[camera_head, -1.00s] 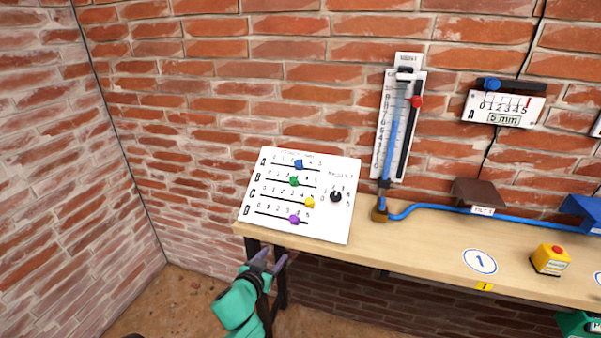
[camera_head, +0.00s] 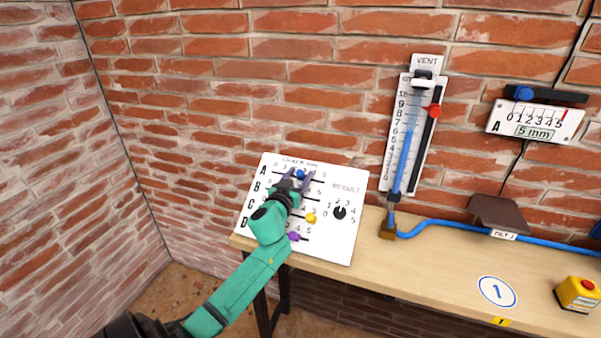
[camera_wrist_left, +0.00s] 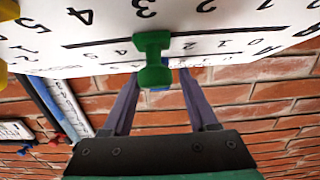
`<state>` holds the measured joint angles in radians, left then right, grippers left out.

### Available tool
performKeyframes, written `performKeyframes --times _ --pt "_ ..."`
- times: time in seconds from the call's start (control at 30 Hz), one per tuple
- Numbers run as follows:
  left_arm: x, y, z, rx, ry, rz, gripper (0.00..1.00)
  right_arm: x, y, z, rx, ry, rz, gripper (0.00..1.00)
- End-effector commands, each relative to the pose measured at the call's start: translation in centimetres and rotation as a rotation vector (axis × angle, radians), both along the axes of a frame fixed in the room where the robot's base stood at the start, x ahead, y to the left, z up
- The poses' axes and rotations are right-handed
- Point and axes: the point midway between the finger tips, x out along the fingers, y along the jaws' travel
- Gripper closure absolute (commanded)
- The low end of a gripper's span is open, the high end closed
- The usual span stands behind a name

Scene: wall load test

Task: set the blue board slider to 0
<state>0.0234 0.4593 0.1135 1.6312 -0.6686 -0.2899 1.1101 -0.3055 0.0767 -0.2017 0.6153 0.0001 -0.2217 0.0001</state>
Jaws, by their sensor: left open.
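The white slider board (camera_head: 352,180) lies tilted on the left end of the bench, with rows A to D. The blue slider knob (camera_head: 300,174) is on the top row A, near the middle of its scale, around 2 to 3. My left gripper (camera_head: 296,181) is open over the board, its fingertips on either side of the blue knob. In the left wrist view the green knob (camera_wrist_left: 152,62) stands in front, and a bit of the blue knob shows behind it between the fingers. I cannot tell whether the fingers touch the blue knob. My right gripper is out of view.
Yellow (camera_head: 311,218) and purple (camera_head: 293,237) knobs and a black dial (camera_head: 340,212) are on the same board, close to my left arm. A vent gauge (camera_head: 405,135) and blue tube (camera_head: 450,226) are to the right.

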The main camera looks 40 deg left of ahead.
Motion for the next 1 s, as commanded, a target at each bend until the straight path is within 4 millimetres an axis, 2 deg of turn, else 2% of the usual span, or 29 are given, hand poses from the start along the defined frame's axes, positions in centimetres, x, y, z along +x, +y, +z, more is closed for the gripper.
performKeyframes --times 0.03,0.1,0.33,0.37,0.4,0.5,1.0 --pt "0.6 0.2 0.1 0.0 -0.001 0.001 0.41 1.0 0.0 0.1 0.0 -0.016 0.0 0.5" --pt "1.0 0.3 0.0 0.002 0.001 0.0 0.41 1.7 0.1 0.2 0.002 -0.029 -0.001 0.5" --pt "1.1 0.4 0.0 0.002 0.001 -0.001 0.41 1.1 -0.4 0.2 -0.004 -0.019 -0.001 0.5" --pt "1.1 0.4 0.0 0.002 0.001 -0.001 0.48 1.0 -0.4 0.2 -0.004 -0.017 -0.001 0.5" --pt "1.1 0.4 0.0 0.002 0.001 -0.001 0.64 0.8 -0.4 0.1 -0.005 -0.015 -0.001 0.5" --pt "1.1 0.4 0.0 0.001 0.0 -0.001 1.0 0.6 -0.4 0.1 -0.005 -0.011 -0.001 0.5" --pt "1.1 0.3 -0.1 0.001 0.001 -0.001 1.0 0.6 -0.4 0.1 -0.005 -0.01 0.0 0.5"
